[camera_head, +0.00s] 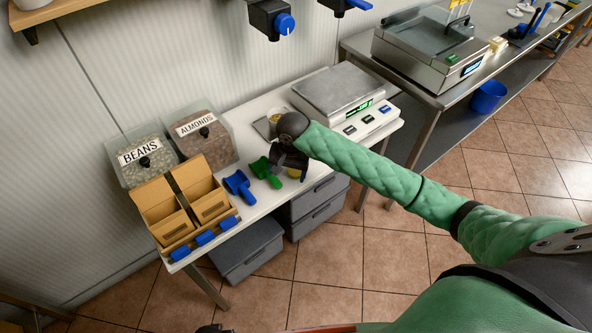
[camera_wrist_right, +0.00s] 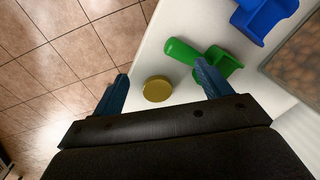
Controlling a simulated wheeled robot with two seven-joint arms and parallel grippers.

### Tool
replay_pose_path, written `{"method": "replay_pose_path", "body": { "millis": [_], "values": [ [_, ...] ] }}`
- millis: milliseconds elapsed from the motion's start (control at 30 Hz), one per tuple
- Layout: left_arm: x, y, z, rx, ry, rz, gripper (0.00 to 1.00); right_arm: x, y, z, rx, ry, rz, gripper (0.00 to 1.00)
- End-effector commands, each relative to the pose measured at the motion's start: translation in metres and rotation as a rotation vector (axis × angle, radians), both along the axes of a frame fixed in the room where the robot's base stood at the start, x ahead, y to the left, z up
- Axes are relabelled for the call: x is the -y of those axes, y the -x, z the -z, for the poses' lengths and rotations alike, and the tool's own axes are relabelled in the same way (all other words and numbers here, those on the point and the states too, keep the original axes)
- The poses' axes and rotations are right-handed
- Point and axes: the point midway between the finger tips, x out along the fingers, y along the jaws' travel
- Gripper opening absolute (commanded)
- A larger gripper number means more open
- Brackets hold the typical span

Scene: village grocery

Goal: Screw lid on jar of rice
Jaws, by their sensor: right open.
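A round gold lid (camera_wrist_right: 157,89) lies flat on the white counter near its front edge in the right wrist view. In the head view a sliver of the lid (camera_head: 293,173) shows under my right gripper (camera_head: 289,163). In the wrist view the fingers of my right gripper (camera_wrist_right: 161,87) are spread wide, one to each side of the lid in the picture, with nothing between them gripped. What looks like the jar (camera_head: 274,117) stands behind my right wrist, mostly hidden; its contents are unclear. My left gripper is not seen.
A green scoop (camera_head: 265,171) lies close beside the right gripper, and a blue scoop (camera_head: 238,186) farther left. Bins of beans (camera_head: 142,160) and almonds (camera_head: 206,140) and a cardboard box (camera_head: 165,207) fill the left. A scale (camera_head: 342,95) stands right.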

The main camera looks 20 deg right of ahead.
Motion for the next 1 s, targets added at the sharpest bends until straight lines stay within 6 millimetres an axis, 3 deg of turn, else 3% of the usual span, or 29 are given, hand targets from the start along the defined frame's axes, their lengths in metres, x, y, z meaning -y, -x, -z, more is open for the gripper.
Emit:
{"method": "replay_pose_path", "body": {
  "millis": [100, 300, 767, 1000],
  "values": [
    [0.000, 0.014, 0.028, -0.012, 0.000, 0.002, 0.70, 0.021, -0.024, -0.011, -0.025, 0.037, 0.096, 0.77],
    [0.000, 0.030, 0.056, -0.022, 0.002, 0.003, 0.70, 0.044, -0.044, -0.021, -0.057, 0.072, 0.211, 0.77],
    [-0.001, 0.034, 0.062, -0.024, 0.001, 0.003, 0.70, 0.050, -0.049, -0.024, -0.065, 0.080, 0.243, 0.77],
    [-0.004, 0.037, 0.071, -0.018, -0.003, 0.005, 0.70, 0.049, -0.049, -0.008, -0.067, 0.081, 0.243, 0.77]
  ]
}}
